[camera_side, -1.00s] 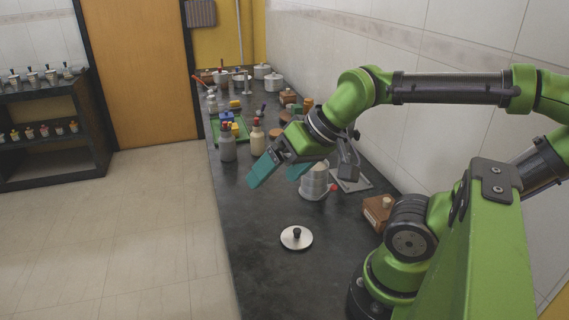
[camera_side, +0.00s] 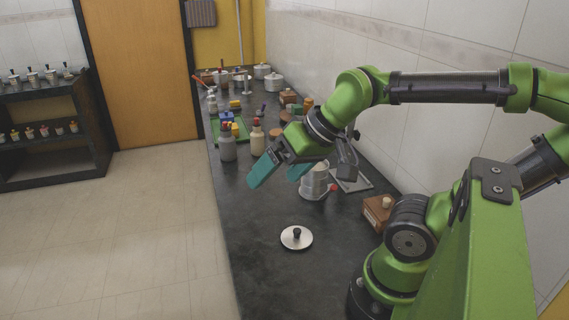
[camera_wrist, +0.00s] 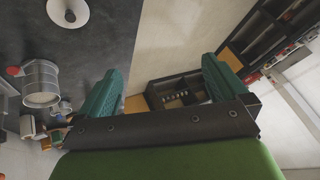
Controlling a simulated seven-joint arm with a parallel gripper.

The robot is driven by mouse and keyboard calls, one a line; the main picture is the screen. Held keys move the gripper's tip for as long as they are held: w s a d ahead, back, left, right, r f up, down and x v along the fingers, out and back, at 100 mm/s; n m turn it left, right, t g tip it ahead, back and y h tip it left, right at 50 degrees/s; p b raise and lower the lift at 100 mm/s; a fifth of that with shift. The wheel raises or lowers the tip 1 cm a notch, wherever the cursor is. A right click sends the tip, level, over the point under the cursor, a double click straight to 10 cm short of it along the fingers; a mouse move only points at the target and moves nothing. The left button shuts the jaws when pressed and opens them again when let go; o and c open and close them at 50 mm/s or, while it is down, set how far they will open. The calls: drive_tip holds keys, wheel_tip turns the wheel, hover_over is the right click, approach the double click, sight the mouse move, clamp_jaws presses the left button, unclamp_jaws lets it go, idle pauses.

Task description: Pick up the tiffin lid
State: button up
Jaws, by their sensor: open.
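The tiffin lid (camera_side: 297,239) is a round, flat steel disc with a dark knob, lying on the dark counter at the near part. It also shows at the top left of the wrist view (camera_wrist: 67,12). The steel tiffin canister (camera_side: 314,180) stands behind it on the counter; in the wrist view it is at the left (camera_wrist: 41,84). My gripper (camera_side: 277,178) has teal fingers spread apart with nothing between them. It is in the air, above and beyond the lid, near the canister. In the wrist view the fingers (camera_wrist: 165,85) are wide apart and the lid lies outside them.
A brown wooden box (camera_side: 379,211) stands right of the lid by the wall. Bottles (camera_side: 258,138), a green tray (camera_side: 215,130) and several pots (camera_side: 262,71) fill the far counter. The counter around the lid is clear. A dark shelf (camera_side: 50,125) stands across the floor.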

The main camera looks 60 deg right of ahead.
drive_tip(key=w+d+f+g+h, duration=0.1)
drive_tip(key=w+d+f+g, duration=0.15)
drive_tip(key=d+f, duration=0.2)
drive_tip(key=n+g+h, duration=0.1)
drive_tip(key=n+g, duration=0.4)
drive_tip(key=n, duration=0.1)
hover_over(297, 230)
wheel_tip(297, 230, down, 14)
drive_tip(key=shift+w+a+f, duration=0.1)
wheel_tip(297, 230, down, 5)
drive_tip(key=shift+f, duration=0.1)
